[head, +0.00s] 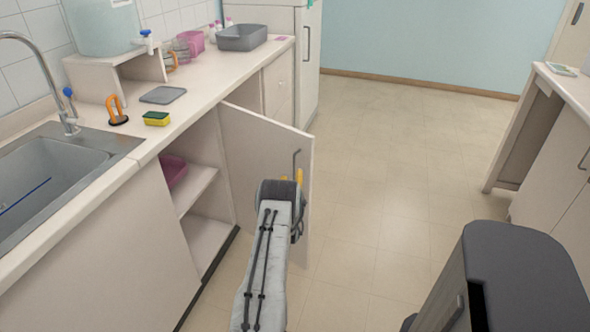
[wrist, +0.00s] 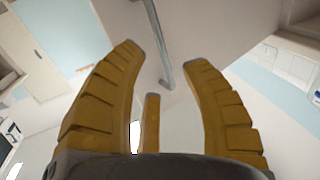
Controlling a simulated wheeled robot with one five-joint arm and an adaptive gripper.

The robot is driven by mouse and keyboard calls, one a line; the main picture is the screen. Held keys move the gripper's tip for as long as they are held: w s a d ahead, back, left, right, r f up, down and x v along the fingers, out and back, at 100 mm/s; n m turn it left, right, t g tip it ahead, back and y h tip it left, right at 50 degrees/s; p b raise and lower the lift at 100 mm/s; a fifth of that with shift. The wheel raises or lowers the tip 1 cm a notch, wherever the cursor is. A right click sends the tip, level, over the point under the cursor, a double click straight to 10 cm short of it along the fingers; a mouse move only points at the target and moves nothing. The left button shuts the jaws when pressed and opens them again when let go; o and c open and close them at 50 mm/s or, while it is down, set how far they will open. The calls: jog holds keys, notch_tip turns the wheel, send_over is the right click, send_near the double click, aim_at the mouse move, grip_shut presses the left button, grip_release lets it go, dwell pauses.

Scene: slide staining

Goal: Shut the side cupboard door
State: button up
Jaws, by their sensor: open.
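The side cupboard door (head: 262,150) stands open, swung out from the counter front over the floor. Its metal bar handle (head: 296,162) is near the door's free edge. The open cupboard shows a shelf (head: 196,186) with a pink container (head: 173,171) on it. My gripper (head: 291,178) is at the door's free side, just below the handle and mostly hidden behind my arm. In the wrist view my gripper's yellow fingers (wrist: 165,75) are spread apart, with the handle (wrist: 152,40) ahead of and between their tips. Nothing is held. I cannot tell whether the fingers touch the door.
The counter carries a sink (head: 55,185), a sponge (head: 156,118) and a grey tray (head: 242,37). A white fridge (head: 295,45) stands beyond the door. Another counter (head: 565,130) is at right. The floor (head: 410,150) between is clear.

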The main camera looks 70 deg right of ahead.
jog(key=shift+x, duration=3.2)
jog(key=shift+o, duration=0.2)
grip_shut()
